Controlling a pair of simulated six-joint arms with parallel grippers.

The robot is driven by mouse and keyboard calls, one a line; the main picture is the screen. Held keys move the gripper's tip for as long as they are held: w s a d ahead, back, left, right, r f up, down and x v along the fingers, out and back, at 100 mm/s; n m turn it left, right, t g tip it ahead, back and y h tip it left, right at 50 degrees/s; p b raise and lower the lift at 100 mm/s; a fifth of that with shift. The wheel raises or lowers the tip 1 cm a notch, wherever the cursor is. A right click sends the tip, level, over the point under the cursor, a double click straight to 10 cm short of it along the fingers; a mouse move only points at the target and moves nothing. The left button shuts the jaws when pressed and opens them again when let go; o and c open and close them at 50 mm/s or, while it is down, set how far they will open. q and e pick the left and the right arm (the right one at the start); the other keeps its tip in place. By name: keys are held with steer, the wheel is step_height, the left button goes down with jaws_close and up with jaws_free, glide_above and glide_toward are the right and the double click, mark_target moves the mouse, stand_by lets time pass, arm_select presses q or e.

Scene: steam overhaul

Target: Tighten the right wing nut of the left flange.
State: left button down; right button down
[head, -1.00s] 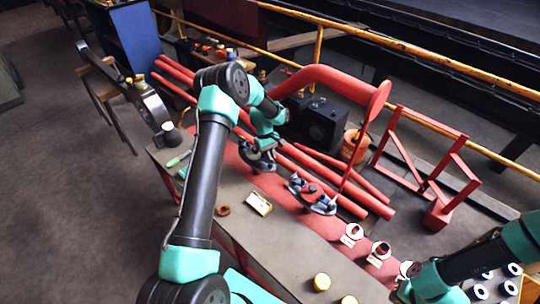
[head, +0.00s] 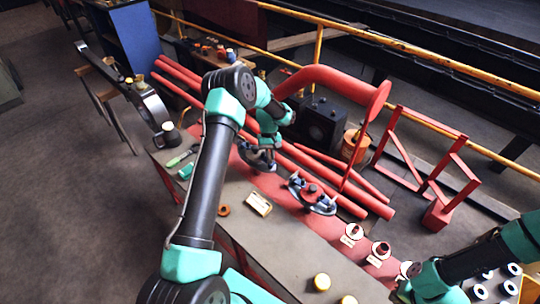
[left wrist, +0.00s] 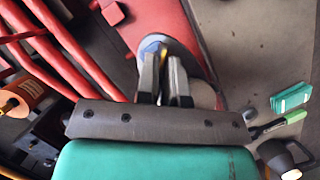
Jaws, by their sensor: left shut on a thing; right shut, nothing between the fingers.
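The left flange (head: 254,161) is a round grey plate on the red strip of the bench, partly hidden under my left gripper. My left gripper (head: 266,158) points down at the right side of this flange and is shut on a wing nut, which the fingers almost wholly hide. In the left wrist view the two fingers (left wrist: 167,70) stand over the flange (left wrist: 152,42), with a small yellowish bit between them. My right gripper (head: 402,294) is shut and empty at the lower right, away from the flange.
A second flange (head: 312,193) with dark blue wing nuts stands to the right. Red pipes (head: 325,180) run behind the flanges. A small label block (head: 258,203), a rust-coloured ring (head: 224,211) and yellow-topped pieces (head: 321,282) lie on the bench. A green tool (head: 180,158) lies left.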

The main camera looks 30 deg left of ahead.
arm_select(q)
steer(key=m+y, duration=0.1)
steer(key=m, duration=0.2)
steer(key=m+g+y, duration=0.1)
steer(key=m, duration=0.1)
steer(key=shift+d+m, duration=0.1)
steer(key=shift+m, duration=0.3)
steer(key=shift+m+y, duration=0.9)
steer(key=shift+m, duration=1.3)
steer(key=c, duration=1.2)
jaws_free()
steer(key=shift+c, duration=0.2)
steer(key=v, duration=1.7)
steer(key=shift+r, duration=0.25)
